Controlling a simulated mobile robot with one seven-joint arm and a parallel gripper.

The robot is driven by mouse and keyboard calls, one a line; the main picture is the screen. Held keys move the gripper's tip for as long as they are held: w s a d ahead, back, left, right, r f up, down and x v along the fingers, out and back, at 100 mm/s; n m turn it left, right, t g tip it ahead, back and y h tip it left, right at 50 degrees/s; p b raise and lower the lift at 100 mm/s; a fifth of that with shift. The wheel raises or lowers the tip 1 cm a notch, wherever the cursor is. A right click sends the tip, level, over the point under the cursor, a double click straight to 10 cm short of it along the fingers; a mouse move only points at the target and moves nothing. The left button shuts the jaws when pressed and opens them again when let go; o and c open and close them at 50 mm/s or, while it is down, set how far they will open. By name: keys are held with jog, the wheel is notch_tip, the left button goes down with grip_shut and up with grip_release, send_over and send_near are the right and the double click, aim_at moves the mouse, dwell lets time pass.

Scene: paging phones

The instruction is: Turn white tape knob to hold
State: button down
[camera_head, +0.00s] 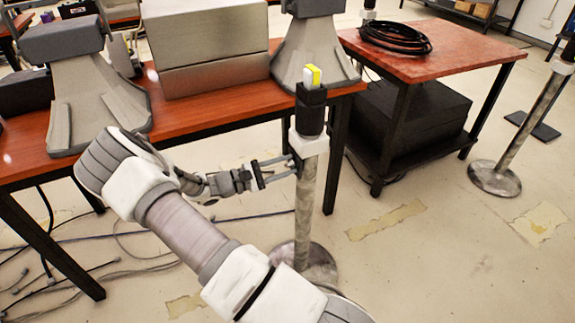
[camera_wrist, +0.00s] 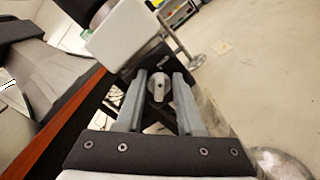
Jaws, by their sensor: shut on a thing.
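My gripper (camera_head: 295,167) reaches sideways to the metal post (camera_head: 305,210), just below the white block (camera_head: 309,143) near its top. In the wrist view, a small grey metallic knob (camera_wrist: 158,88) with a raised flat grip sits between the two fingers of my gripper (camera_wrist: 161,76). The fingers are shut on the knob, one on each side. No white tape shows clearly on it. The white block also shows in the wrist view (camera_wrist: 118,35), above the fingers.
A black holder (camera_head: 311,112) with a yellow and white piece (camera_head: 311,76) tops the post. A red-brown table (camera_head: 215,120) with grey stands is close behind my arm. Another red table (camera_head: 460,50) carries coiled black cable (camera_head: 395,37). Cables lie on the floor at left.

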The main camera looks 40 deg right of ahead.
dwell(0.3)
jog(key=c, duration=0.5)
grip_release()
jog(key=p+v, duration=0.3)
jog(key=v, duration=1.4)
jog(key=shift+a+f, duration=0.1)
jog(key=shift+a, duration=0.15)
